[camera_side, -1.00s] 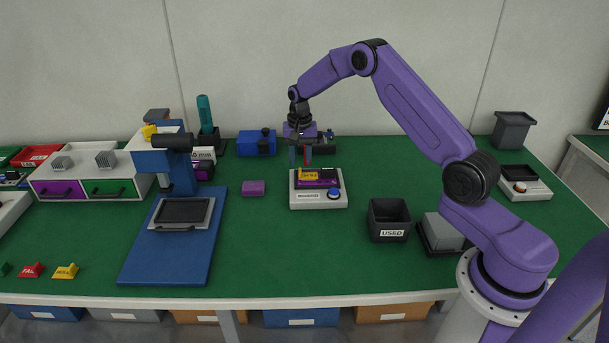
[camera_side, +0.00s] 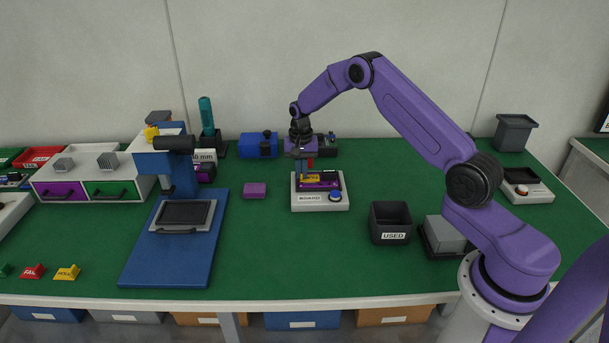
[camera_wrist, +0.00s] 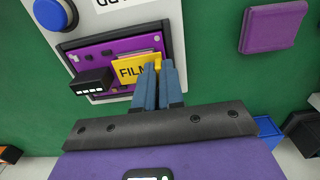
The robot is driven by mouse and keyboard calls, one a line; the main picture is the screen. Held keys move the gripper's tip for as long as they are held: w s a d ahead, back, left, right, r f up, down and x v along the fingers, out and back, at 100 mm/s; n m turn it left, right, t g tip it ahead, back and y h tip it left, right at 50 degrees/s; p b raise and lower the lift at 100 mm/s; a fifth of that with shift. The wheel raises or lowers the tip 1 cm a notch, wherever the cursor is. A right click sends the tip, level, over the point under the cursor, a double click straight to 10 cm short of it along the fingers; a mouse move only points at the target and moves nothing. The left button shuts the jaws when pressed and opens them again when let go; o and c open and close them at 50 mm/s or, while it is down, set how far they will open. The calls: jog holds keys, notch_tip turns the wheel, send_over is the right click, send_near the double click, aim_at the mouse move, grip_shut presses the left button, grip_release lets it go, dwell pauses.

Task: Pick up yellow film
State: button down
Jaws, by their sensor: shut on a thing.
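The yellow film (camera_wrist: 137,67) is a small yellow piece marked "FILM" in the wrist view. It lies over the purple board in the white fixture (camera_side: 320,203) labelled "BOARD", and it also shows in the side view (camera_side: 311,179). My gripper (camera_wrist: 158,72) points down over the fixture, and it shows in the side view (camera_side: 304,172) too. Its blue fingers are shut on the film's edge. The fingertips cover part of the film. I cannot tell whether the film is clear of the board.
A black block (camera_wrist: 91,82) sits on the board beside the film. The fixture has a blue button (camera_side: 335,196). A loose purple block (camera_side: 255,191) lies to the left. A black bin marked "USED" (camera_side: 390,212) stands to the right. The green table in front is clear.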

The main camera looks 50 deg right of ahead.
jog(key=shift+r, duration=0.5)
notch_tip(320, 180, up, 2)
jog(key=shift+r, duration=0.1)
jog(key=s+a+r, duration=0.3)
jog(key=s+r, duration=0.7)
jog(key=s, duration=0.4)
notch_tip(320, 180, up, 8)
jog(key=shift+w+d, duration=0.15)
jog(key=shift+d, duration=0.05)
